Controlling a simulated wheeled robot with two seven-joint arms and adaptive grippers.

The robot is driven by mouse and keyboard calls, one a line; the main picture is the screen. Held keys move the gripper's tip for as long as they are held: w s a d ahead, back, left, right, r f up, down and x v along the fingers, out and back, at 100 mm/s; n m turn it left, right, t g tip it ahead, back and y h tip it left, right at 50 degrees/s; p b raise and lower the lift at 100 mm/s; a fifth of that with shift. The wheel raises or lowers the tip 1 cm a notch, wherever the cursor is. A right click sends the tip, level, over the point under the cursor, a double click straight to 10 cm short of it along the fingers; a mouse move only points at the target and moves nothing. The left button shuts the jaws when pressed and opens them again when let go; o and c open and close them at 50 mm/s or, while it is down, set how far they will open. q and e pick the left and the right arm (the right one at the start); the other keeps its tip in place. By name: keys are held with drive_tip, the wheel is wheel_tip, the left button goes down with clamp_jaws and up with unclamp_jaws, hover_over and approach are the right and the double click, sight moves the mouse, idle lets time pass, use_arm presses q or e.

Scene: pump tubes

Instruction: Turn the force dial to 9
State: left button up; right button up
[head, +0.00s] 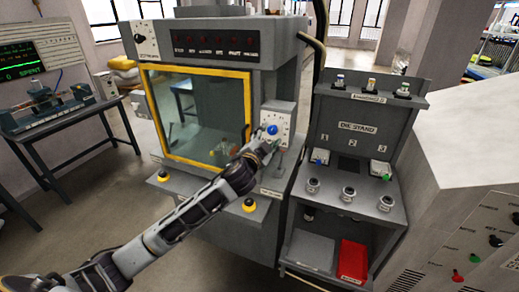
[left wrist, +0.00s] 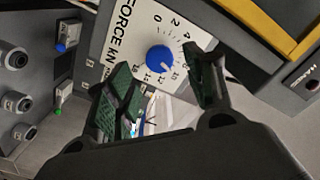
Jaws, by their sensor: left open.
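The force dial is a round blue knob (head: 272,129) on a white scale plate (head: 284,115), right of the yellow-framed window. In the left wrist view the blue knob (left wrist: 160,59) sits on the plate marked "FORCE" (left wrist: 127,30), with numbers around it. The knob's pointer is too small to read surely. My left gripper (head: 264,147) is just below the knob in the head view. In the left wrist view the left gripper's (left wrist: 163,80) fingers are spread, with the knob showing between and beyond their tips. I see no contact with it. My right gripper is out of view.
The yellow-framed window (head: 248,108) is left of the dial. A grey die stand (head: 355,127) with knobs and a red bin (head: 352,262) is at right. A light grey cabinet (head: 470,160) fills the far right.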

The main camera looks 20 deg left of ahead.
use_arm(q)
drive_tip(key=s, duration=0.7)
drive_tip(key=shift+s, duration=0.2)
drive_tip(key=shift+a, duration=0.15)
idle(0.5)
